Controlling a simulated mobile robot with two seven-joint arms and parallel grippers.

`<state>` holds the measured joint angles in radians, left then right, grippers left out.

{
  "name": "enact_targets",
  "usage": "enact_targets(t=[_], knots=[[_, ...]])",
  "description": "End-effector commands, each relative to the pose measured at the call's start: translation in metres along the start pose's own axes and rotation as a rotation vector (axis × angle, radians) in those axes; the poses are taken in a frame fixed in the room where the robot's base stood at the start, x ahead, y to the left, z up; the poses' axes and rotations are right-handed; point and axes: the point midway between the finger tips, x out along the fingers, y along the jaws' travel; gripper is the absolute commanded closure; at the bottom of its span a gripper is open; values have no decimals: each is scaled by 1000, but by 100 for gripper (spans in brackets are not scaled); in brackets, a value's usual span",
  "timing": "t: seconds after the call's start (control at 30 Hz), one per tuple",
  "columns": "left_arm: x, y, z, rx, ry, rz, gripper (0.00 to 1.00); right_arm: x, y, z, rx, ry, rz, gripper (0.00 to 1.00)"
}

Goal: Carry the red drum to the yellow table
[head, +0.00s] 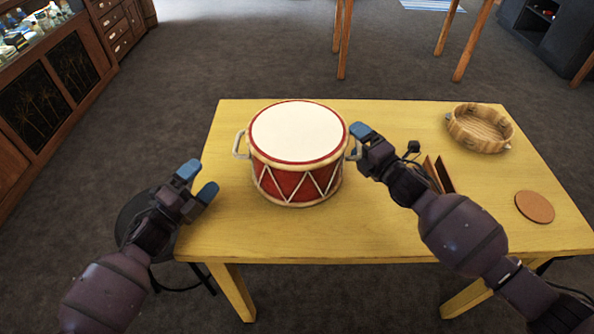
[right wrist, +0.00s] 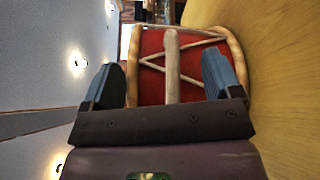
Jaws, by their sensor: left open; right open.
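The red drum (head: 297,185) has a cream top, white zigzag cords and a handle on each side. It stands upright on the yellow table (head: 250,235), left of the middle. My right gripper (head: 358,140) is at the drum's right handle. In the right wrist view, its open blue fingers (right wrist: 170,85) lie either side of the pale handle bar (right wrist: 172,65), with the drum's red side (right wrist: 150,80) behind. My left gripper (head: 198,181) is open and empty, left of the drum and apart from its left handle (head: 240,146), near the table's left edge.
A round brown coaster (head: 535,207) lies at the right. A brown upright holder (head: 438,174) stands beside my right arm. A dark stool (head: 140,215) is left of the table.

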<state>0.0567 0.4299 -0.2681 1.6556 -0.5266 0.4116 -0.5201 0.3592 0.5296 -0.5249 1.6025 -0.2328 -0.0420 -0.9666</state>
Motion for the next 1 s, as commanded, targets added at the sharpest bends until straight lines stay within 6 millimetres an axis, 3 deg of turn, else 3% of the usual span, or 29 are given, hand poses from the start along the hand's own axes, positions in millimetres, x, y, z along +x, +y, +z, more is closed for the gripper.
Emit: enact_targets(t=[0.6, 1.0], knots=[[0, 0, 0, 0, 0, 0, 16, -100, -2, 0, 0, -1, -4, 16], [0, 0, 0, 0, 0, 0, 16, -117, -1, 0, 0, -1, -2, 16]])
